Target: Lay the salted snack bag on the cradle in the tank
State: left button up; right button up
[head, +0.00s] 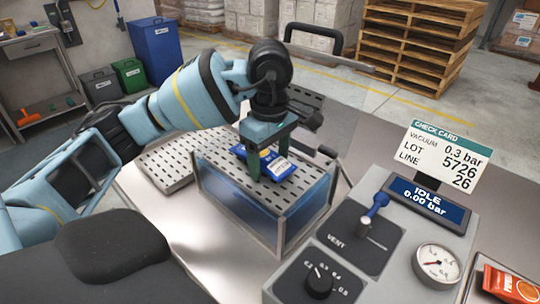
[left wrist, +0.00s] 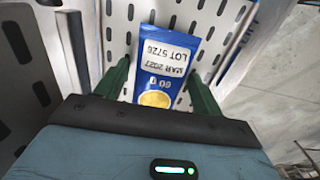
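The blue salted snack bag (head: 268,163) has a white label and lies on or just above the perforated metal cradle (head: 307,188) at the top of the clear-walled tank (head: 222,192). In the left wrist view the gripper (left wrist: 157,78) is open, with pale plate showing between the left finger and the bag. My right gripper is out of view.
A control panel (head: 395,225) with a vent lever, dial and gauge stands right of the tank. Its display reads IDLE, 0.00 bar; a check card (head: 440,157) stands behind. An orange packet (head: 510,287) lies at lower right. A perforated tray (head: 165,172) is left of the tank.

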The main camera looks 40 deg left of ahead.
aim_at(270, 157)
pick_arm(q)
jog(key=shift+o, duration=0.6)
jog(key=shift+r, duration=0.1)
jog(key=shift+r, duration=0.25)
notch_tip(270, 157, up, 12)
jog(key=p, duration=0.2)
jog(key=shift+f+p, duration=0.15)
jog(key=shift+p, duration=0.2)
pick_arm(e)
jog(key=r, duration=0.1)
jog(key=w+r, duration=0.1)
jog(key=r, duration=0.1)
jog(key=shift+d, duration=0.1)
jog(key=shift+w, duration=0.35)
